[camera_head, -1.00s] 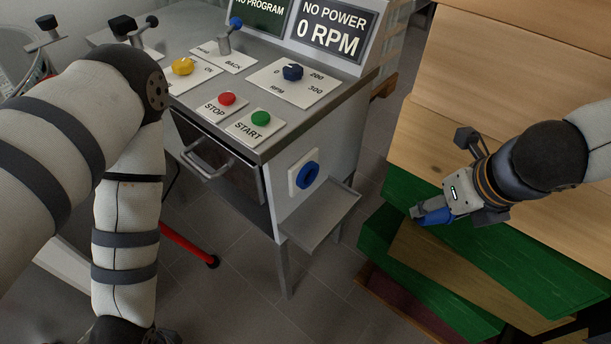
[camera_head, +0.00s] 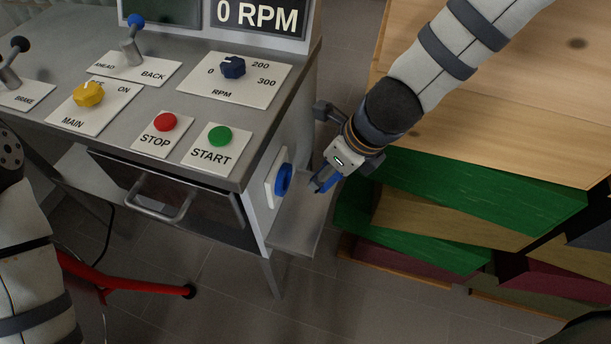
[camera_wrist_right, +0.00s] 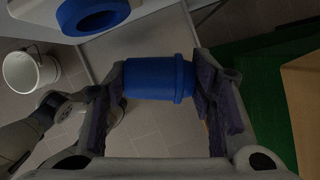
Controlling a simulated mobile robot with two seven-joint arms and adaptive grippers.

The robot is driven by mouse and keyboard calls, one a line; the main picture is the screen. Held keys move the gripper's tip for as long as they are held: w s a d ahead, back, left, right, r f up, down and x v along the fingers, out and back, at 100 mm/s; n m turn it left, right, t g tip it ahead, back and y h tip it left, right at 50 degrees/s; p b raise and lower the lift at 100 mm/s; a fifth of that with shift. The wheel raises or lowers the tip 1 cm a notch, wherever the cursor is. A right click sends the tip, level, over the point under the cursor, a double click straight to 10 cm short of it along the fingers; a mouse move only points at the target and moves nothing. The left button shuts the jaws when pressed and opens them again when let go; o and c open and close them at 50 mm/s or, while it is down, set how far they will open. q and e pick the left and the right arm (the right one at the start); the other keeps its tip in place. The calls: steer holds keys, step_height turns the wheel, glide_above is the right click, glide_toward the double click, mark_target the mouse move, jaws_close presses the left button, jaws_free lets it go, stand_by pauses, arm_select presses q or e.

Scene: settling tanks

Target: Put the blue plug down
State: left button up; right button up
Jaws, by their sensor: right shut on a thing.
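The blue plug (camera_wrist_right: 158,79) is a thick blue cylinder with a collar. In the right wrist view it lies crosswise between the two fingers of my right gripper (camera_wrist_right: 160,85), which is shut on it. In the head view my right gripper (camera_head: 322,184) hides most of the plug and hangs over the small grey side shelf (camera_head: 290,238) of the machine. The blue round socket (camera_head: 284,180) on the machine's side panel is just left of the gripper, apart from it; it also shows in the wrist view (camera_wrist_right: 92,14).
The grey console (camera_head: 200,140) carries stop and start buttons, knobs and levers. Stacked green and brown boards (camera_head: 470,200) stand close on the right. A red bar (camera_head: 135,286) lies low at left. The wrist view shows a white bucket (camera_wrist_right: 30,70) on the floor.

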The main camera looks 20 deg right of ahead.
steer(key=w+f, duration=0.1)
steer(key=w+a+f, duration=0.1)
steer(key=f, duration=0.1)
steer(key=w+a+f+b, duration=0.1)
steer(key=w+f, duration=0.1)
steer(key=shift+f, duration=0.25)
steer(key=f, duration=0.2)
steer(key=f+b, duration=0.1)
steer(key=shift+w+f, duration=0.3)
steer(key=shift+f, duration=0.05)
steer(key=shift+r, duration=0.15)
steer(key=shift+f, duration=0.6)
steer(key=o, duration=1.2)
arm_select(q)
steer(key=shift+g, duration=0.6)
steer(key=s+f, duration=0.3)
steer(key=shift+a+f, duration=0.1)
